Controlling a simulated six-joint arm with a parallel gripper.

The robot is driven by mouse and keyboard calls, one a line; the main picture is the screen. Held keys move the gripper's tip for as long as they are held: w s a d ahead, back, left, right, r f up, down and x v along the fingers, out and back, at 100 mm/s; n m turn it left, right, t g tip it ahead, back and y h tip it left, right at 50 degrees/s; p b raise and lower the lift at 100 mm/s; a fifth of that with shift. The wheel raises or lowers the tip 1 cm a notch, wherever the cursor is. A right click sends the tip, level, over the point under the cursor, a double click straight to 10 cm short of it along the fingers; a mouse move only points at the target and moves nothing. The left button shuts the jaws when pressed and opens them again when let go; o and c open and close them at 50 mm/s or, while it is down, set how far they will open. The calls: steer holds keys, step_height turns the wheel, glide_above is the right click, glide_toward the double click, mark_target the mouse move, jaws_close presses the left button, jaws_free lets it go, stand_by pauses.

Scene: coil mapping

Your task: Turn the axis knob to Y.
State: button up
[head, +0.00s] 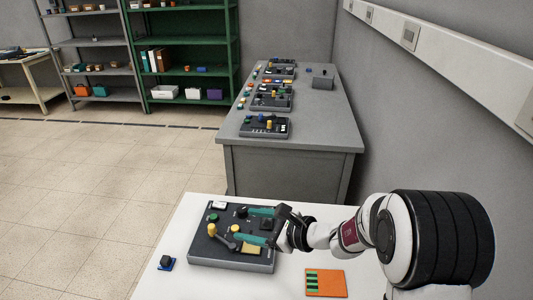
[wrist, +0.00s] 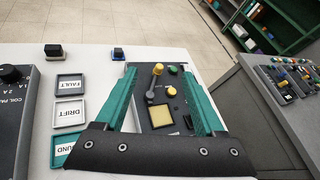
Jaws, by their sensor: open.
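A dark control panel (head: 207,252) lies on the white table in the head view. It carries a black knob (head: 242,212), a yellow-tipped lever (head: 212,230), a green button (head: 213,217) and a yellow square plate (head: 251,248). I cannot tell for certain which control is the axis knob, and no axis letters are readable. My gripper (head: 242,223) is open, its teal fingers spread above the panel from the right. In the wrist view the fingers (wrist: 158,70) stand either side of the panel (wrist: 141,117), with the lever (wrist: 156,82) and yellow plate (wrist: 161,116) showing between them; nothing is held.
Cards reading FAULT (wrist: 69,85) and DRIFT (wrist: 69,113) lie beside the panel in the wrist view, near another dark unit with a knob (wrist: 12,74). An orange board (head: 335,284) and a small blue-based block (head: 166,262) lie on the table. A grey bench (head: 290,160) stands behind.

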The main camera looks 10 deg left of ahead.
mark_target(243, 210)
steer(key=w+d+f+m+t+h, duration=0.1)
steer(key=w+f+m, duration=0.1)
steer(key=f, duration=0.1)
steer(key=w+d+f+m+t, duration=0.1)
steer(key=w+f+m, duration=0.1)
steer(key=w+f, duration=0.1)
steer(key=w+d+f+m+t+h, duration=0.1)
steer(key=w+f+m, duration=0.1)
steer(key=w+f, duration=0.1)
steer(key=shift+w+d+f+m+t+h, duration=0.15)
steer(key=shift+d+f+m+t+h, duration=0.05)
steer(key=shift+f+m+t+h, duration=0.1)
steer(key=x, duration=1.5)
steer(key=shift+w+a, duration=0.2)
steer(key=shift+w, duration=0.05)
